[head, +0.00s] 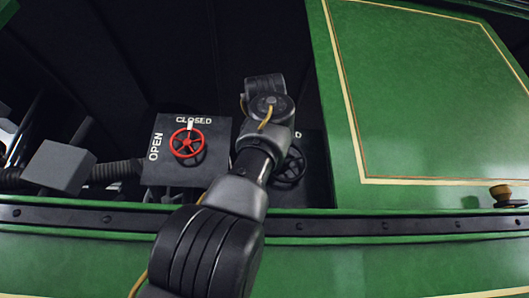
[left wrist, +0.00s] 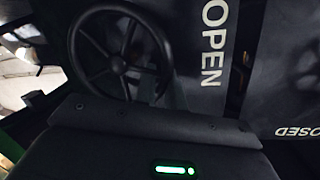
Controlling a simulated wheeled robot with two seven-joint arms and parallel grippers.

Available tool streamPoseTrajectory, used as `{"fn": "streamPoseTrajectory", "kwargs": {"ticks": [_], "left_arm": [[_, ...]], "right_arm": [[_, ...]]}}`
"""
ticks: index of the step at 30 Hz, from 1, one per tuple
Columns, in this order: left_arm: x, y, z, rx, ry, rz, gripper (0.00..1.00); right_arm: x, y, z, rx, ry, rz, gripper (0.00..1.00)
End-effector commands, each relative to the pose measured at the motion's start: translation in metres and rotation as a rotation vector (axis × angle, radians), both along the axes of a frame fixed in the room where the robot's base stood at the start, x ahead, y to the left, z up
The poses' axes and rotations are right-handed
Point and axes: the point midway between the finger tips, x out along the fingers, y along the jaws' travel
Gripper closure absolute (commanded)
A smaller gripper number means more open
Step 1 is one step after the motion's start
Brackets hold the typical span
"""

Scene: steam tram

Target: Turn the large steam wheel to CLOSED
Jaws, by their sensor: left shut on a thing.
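A black spoked wheel (head: 291,166) sits on a dark panel, partly hidden behind my left arm in the head view. In the left wrist view the black wheel (left wrist: 120,64) is close, beside a white OPEN label (left wrist: 215,45); part of a CLOSED label (left wrist: 299,131) shows at the right edge. My left gripper (left wrist: 160,92) is shut at the wheel's near right rim; its fingertips are hard to make out. In the head view that wheel's label is mostly covered, and I cannot see its pointer. My right gripper is not in view.
A smaller-looking red wheel (head: 187,144) is on the panel to the left, with its white pointer up at CLOSED. A ribbed hose (head: 115,171) and grey box (head: 60,168) lie further left. A green panel (head: 430,90) stands at right; a green ledge (head: 400,252) runs in front.

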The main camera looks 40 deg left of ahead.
Motion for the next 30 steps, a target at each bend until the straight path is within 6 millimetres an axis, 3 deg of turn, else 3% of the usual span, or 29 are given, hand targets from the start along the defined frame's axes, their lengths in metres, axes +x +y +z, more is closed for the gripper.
{"fn": "streamPoseTrajectory", "kwargs": {"ticks": [1, 17, 18, 22, 30], "left_arm": [[-0.004, 0.0, 0.008, 0.017, -0.01, 0.003, 1.0], [-0.006, 0.0, 0.01, 0.037, 0.008, 0.005, 1.0], [-0.006, 0.0, 0.011, 0.037, 0.008, 0.005, 0.87], [-0.005, 0.0, 0.01, 0.037, 0.009, 0.005, 0.7], [-0.004, 0.001, 0.006, 0.032, 0.016, 0.005, 0.69]], "right_arm": [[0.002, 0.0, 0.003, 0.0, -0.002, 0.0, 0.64], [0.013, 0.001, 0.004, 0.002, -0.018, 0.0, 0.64], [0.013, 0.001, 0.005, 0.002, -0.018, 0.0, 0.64], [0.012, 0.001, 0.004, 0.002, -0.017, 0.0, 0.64], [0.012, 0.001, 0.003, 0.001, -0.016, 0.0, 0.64]]}}
